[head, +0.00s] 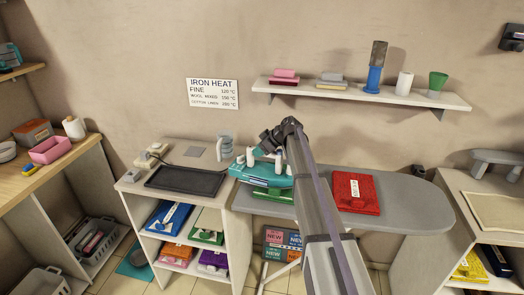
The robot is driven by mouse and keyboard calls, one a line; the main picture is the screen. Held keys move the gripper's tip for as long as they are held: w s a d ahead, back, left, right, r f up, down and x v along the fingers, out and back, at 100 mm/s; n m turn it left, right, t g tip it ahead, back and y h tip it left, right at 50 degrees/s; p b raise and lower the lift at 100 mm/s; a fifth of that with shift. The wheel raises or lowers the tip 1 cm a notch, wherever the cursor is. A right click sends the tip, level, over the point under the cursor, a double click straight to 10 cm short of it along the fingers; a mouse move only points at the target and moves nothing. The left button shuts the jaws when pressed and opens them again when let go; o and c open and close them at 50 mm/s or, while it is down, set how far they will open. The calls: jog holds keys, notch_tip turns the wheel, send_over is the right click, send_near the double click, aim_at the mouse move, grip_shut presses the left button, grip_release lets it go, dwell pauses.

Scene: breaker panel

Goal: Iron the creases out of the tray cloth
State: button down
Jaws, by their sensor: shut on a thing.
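A teal and white iron (247,174) is over the left part of the grey ironing board (405,205). My gripper (264,156) comes down from above and is shut on the iron, its fingers partly hidden. A green folded cloth (272,194) lies just below the iron; I cannot tell whether they touch. A red folded cloth (357,193) with a white label lies on the board, right of my arm. A flat cream cloth or mat (498,214) lies on the right cabinet. I cannot tell which is the tray cloth.
A wall sign (212,93) lists iron heats for fabrics. A dark tray (185,181) and a grey-blue mug-like thing (224,147) are on the left cabinet (135,188), with folded cloths below. A shelf (350,95) holds several items. The board's right end is clear.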

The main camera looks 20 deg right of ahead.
jog(key=shift+s+d+f, duration=0.1)
jog(key=shift+s+d, duration=0.9)
jog(key=shift+d, duration=0.55)
jog(key=shift+s+d, duration=0.95)
jog(key=shift+d, duration=0.65)
jog(key=shift+s+d+f, duration=0.1)
jog(key=shift+s+d, duration=0.9)
jog(key=shift+d, duration=0.55)
jog(key=shift+w+a+b, duration=0.15)
jog(key=shift+w+a, duration=0.7)
jog(key=shift+a, duration=0.6)
jog(key=shift+w+a+b, duration=0.1)
jog(key=shift+w+a, duration=0.8)
jog(key=shift+a, duration=0.55)
jog(key=shift+w+a+b, duration=0.15)
jog(key=shift+w+a, duration=0.7)
jog(key=shift+a, duration=0.6)
jog(key=shift+w+r+p, duration=0.2)
jog(key=shift+r+p, duration=0.65)
jog(key=shift+p, duration=0.25)
jog(key=shift+s+r+p, duration=0.15)
jog(key=shift+r+p, duration=0.6)
jog(key=shift+r, duration=0.1)
jog(key=shift+r+p, duration=0.65)
jog(key=shift+p, duration=0.05)
